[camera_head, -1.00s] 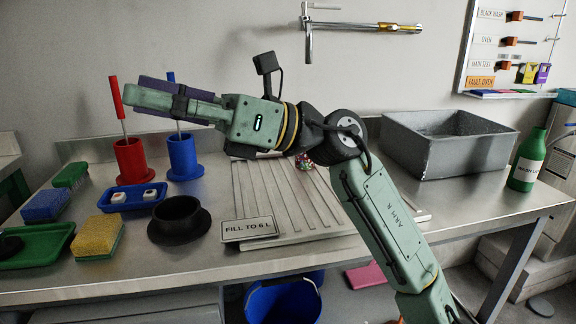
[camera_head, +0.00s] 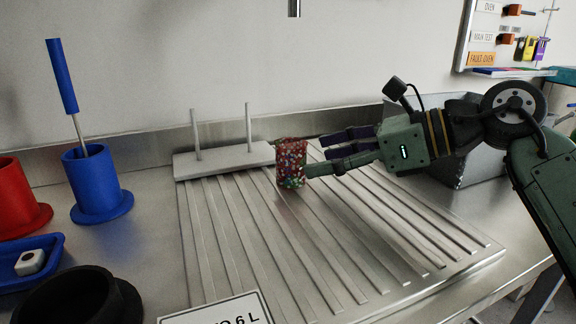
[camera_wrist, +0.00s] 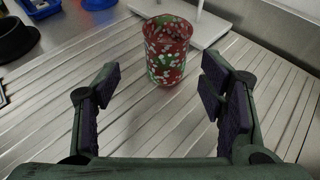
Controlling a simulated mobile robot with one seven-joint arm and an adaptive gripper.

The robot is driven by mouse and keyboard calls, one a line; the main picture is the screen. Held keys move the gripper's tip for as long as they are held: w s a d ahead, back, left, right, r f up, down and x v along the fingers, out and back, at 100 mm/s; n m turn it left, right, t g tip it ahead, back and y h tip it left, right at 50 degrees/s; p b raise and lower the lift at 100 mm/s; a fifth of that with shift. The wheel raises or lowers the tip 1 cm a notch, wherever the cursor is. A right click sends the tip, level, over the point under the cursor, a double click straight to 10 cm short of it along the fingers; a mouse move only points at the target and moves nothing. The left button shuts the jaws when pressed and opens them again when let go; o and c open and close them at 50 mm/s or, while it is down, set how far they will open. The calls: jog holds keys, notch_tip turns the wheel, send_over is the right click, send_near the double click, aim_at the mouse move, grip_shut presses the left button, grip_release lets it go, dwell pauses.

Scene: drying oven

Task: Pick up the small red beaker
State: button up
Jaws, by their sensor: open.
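The small red beaker (camera_head: 291,163) stands upright on the ribbed draining board (camera_head: 225,235), in front of a pale block with two rods. It is speckled with white and green spots. In the wrist view the beaker (camera_wrist: 167,50) is ahead of my gripper, slightly left of the midline between the fingers. My gripper (camera_wrist: 157,85) is open and empty, with purple pads on its fingers. In the head view my gripper (camera_head: 322,155) reaches in from the right, with its fingertips close to the beaker's right side. The head view does not show clearly whether they touch it.
The pale two-rod stand (camera_head: 222,160) is close behind the beaker. A blue pot (camera_head: 97,185) with a blue-handled tool, a red pot (camera_head: 18,200) and a black round dish (camera_head: 75,298) stand to the left. A grey sink (camera_head: 465,165) is behind my arm.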

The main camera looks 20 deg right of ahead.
aim_at(305, 161)
jog(key=shift+x, duration=0.95)
jog(key=shift+w+d+x, duration=0.1)
jog(key=shift+d+x, duration=0.05)
jog(key=shift+x, duration=1.2)
jog(key=shift+w+d+x, duration=0.15)
jog(key=shift+x, duration=1.2)
jog(key=shift+f, duration=0.2)
jog(key=shift+c, duration=0.3)
jog(key=c, duration=1.3)
jog(key=shift+c, duration=0.2)
jog(key=shift+r, duration=0.15)
